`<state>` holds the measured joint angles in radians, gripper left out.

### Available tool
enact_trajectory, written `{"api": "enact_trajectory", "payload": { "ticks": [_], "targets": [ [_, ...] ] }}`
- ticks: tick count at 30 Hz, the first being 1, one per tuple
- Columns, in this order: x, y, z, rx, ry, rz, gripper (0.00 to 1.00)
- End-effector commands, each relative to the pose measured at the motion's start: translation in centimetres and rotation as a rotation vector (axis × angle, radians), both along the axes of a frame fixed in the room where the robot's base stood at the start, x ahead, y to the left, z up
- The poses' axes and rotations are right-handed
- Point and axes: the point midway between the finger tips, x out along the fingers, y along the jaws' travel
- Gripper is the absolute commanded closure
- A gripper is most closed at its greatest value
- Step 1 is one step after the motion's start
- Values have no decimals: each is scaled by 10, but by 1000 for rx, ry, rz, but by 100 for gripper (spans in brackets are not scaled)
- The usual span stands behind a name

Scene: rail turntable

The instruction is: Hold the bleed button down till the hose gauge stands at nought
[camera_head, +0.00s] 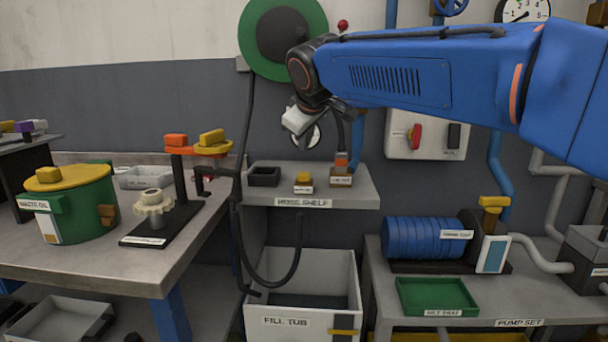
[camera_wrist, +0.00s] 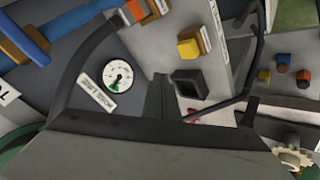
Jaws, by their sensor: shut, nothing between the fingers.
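A yellow button (camera_head: 303,176) sits on a small brown labelled block on the hose shelf (camera_head: 262,201). It also shows in the wrist view (camera_wrist: 187,48). The label is too small to read. A round white gauge (camera_head: 312,137) is on the wall above the shelf, partly hidden by my gripper. It shows whole in the wrist view (camera_wrist: 118,75), beside a white label, but its needle reading is too small to tell. My gripper (camera_head: 297,122) is shut and empty, in front of the gauge, above and apart from the button. In the wrist view its dark fingers (camera_wrist: 158,92) point towards the shelf.
A small black open box (camera_head: 264,176) stands left of the button, and an orange-topped labelled block (camera_head: 341,172) right of it. A black hose hangs from the green reel (camera_head: 262,55) at the shelf's left. The fill tub (camera_head: 300,290) is below.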

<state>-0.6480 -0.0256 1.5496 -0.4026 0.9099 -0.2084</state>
Motion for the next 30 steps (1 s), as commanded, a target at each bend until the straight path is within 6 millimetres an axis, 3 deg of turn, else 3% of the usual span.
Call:
{"api": "enact_trajectory", "payload": {
  "ticks": [12,30],
  "targets": [
    [0,0,-41,-1,0,1,100],
    [0,0,-47,0,0,0,100]
  ]
}}
